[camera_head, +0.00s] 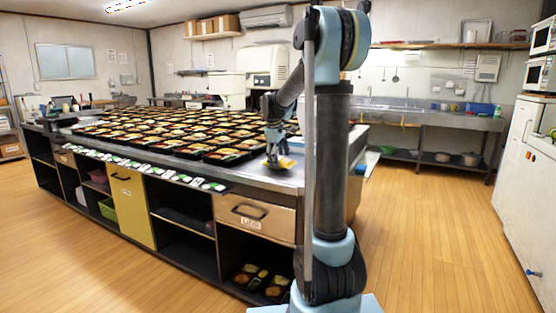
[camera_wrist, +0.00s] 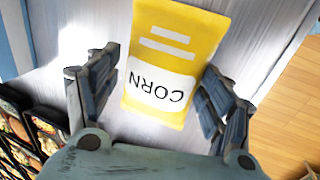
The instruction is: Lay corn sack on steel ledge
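The yellow corn sack (camera_wrist: 175,60), with a white label reading CORN, lies on the steel ledge (camera_wrist: 262,25) in the wrist view. In the head view the sack (camera_head: 287,163) is a small yellow patch on the steel ledge (camera_head: 250,174), at the counter's near right end. My gripper (camera_wrist: 160,100) is open, with one finger on each side of the sack's near end. A gap shows between the left finger and the sack; the right finger is close to it, and contact cannot be told. In the head view my gripper (camera_head: 273,160) is right at the sack, low over the ledge.
Many filled black bento trays (camera_head: 170,130) cover the counter to the left of my gripper; some trays (camera_wrist: 20,135) show at the wrist view's lower left. Small green and white packs (camera_head: 140,166) line the front edge. Wooden floor (camera_wrist: 290,110) lies beyond the ledge's right edge.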

